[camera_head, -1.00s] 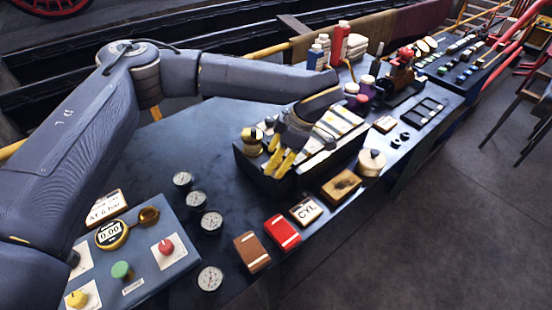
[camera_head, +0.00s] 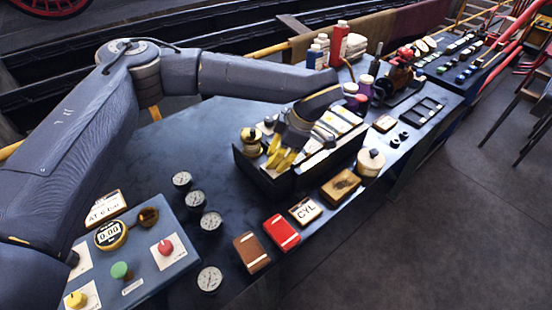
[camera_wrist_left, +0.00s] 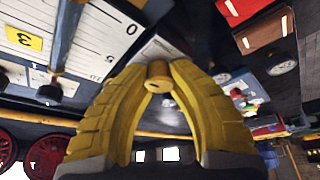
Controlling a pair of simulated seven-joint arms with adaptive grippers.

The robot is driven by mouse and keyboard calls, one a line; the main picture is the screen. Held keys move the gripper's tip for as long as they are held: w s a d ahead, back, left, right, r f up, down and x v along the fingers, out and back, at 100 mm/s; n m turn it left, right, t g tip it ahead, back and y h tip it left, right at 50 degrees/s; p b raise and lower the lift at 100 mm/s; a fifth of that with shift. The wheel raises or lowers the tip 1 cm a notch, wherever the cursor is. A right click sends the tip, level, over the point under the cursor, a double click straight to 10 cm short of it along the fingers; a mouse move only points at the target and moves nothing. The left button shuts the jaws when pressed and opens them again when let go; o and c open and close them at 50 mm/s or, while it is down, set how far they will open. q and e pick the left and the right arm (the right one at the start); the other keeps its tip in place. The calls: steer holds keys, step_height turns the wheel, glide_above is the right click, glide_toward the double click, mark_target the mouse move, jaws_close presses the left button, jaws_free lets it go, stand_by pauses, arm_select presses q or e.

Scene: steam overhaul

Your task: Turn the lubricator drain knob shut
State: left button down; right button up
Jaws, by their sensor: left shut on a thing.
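The dark box (camera_head: 262,181) with white scale panels stands mid-bench in the head view. My left gripper (camera_head: 283,158) reaches down over its near-left side with yellow fingers together. In the left wrist view my left gripper (camera_wrist_left: 160,72) is shut on a small brass-coloured knob (camera_wrist_left: 160,84), which appears to be the drain knob. Its round end shows between the fingertips. The fingers hide it in the head view, and I cannot tell how far it is turned. White scale panels (camera_wrist_left: 98,32) are close beside the fingers in the wrist view. My right gripper is out of view.
Several gauges (camera_head: 211,221), a red block (camera_head: 282,232) and a brown block (camera_head: 251,252) lie in front. Bottles (camera_head: 366,86) stand behind right.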

arm_select(q)
steer(key=n+g, duration=0.1)
steer(key=n, duration=0.1)
steer(key=n+g, duration=0.1)
steer(key=n, duration=0.1)
steer(key=shift+w+a+n, duration=0.1)
steer(key=shift+a+n, duration=0.05)
steer(key=shift+n, duration=0.25)
steer(key=n, duration=0.2)
steer(key=n+g+h, duration=0.1)
steer(key=n, duration=0.1)
steer(key=shift+f+n+g, duration=0.1)
steer(key=shift+n+g, duration=0.2)
steer(key=n+g+h, duration=0.1)
steer(key=n, duration=0.3)
steer(key=shift+s+n+h, duration=0.2)
steer(key=shift+n+h, duration=0.7)
steer(key=shift+n, duration=1.1)
steer(key=c, duration=1.4)
jaws_free()
steer(key=shift+s, duration=0.1)
steer(key=shift+c, duration=0.2)
steer(key=o, duration=0.4)
steer(key=shift+w, duration=0.2)
